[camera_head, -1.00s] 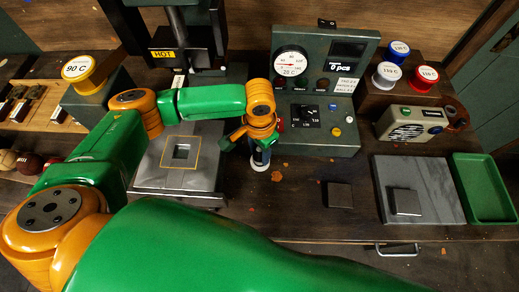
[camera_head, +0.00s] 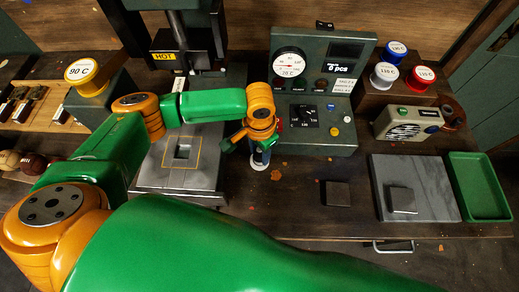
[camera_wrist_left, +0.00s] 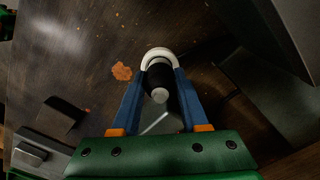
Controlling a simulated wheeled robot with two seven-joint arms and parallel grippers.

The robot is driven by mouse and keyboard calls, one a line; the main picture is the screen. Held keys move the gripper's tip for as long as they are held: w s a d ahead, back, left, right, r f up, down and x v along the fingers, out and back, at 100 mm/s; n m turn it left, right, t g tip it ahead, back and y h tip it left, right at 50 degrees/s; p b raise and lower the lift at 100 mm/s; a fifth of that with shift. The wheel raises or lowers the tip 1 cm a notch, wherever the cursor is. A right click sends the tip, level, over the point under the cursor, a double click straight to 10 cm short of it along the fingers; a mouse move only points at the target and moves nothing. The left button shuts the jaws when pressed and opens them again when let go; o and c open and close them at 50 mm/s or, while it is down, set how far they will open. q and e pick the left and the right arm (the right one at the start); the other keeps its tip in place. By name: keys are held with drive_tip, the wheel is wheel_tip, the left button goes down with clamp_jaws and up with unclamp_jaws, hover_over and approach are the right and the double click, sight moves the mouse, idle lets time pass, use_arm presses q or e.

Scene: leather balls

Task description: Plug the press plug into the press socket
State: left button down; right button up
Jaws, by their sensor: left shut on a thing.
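My left gripper (camera_head: 262,153) points down over the table, just in front of the press control box, with its dark blue fingers close together. In the left wrist view the left gripper (camera_wrist_left: 158,98) is shut on a black cylindrical plug (camera_wrist_left: 160,80) with a pale round end facing the camera. A white ring (camera_wrist_left: 156,52) shows at the plug's far side, near the table; it also shows below the fingers in the head view (camera_head: 260,165). I cannot tell whether this ring belongs to the plug or the press socket. My right gripper is not in view.
A dark square block (camera_head: 336,194), a grey slab (camera_head: 430,180) and a green tray (camera_head: 478,185) lie right.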

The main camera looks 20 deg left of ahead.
sight(259, 150)
use_arm(q)
drive_tip(key=shift+f, duration=0.4)
idle(0.5)
drive_tip(key=shift+c, duration=1.7)
unclamp_jaws()
wheel_tip(259, 150, up, 7)
